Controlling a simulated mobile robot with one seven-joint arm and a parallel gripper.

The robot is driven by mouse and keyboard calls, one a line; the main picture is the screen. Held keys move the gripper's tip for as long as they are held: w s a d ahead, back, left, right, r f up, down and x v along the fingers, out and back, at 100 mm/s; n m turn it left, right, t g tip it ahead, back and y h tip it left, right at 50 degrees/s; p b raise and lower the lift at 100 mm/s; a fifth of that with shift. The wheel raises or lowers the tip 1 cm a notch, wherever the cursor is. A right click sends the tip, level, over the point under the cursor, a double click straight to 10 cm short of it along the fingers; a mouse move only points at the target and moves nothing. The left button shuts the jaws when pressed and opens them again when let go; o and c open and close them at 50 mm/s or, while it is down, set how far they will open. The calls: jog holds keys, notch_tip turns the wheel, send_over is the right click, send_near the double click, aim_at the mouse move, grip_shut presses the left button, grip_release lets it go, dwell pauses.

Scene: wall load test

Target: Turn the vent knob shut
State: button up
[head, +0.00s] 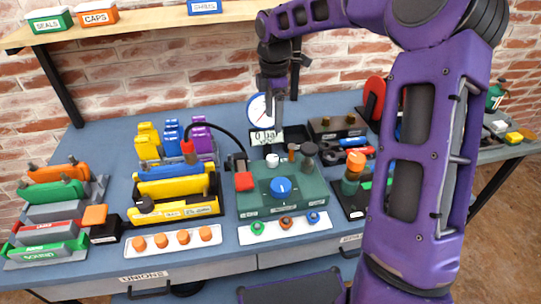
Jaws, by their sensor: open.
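A green test box (283,196) stands at the middle of the blue bench. A blue round knob (280,187) with a light pointer mark is on its front, and a red square block (244,181) is at its left. White, brown and black small knobs or fittings line its back edge. The labels are too small to read, so I cannot tell which one is the vent knob. My gripper (277,121) points down above the back of the box, in front of the dial gauge (257,106) and partly covering the "0 ba" readout (263,137). It is open and touches no knob that I can see.
Yellow holders (176,196) and a black hose (222,134) lie left of the box. An orange-topped bottle (353,170) stands right of it. A white tray of colored fittings (286,226) lies in front. A shelf (140,20) crosses the brick wall above.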

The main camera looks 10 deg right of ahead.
aim_at(272, 158)
notch_tip(272, 158, down, 15)
jog(key=shift+w+b, duration=0.15)
jog(key=shift+b, duration=0.7)
grip_shut()
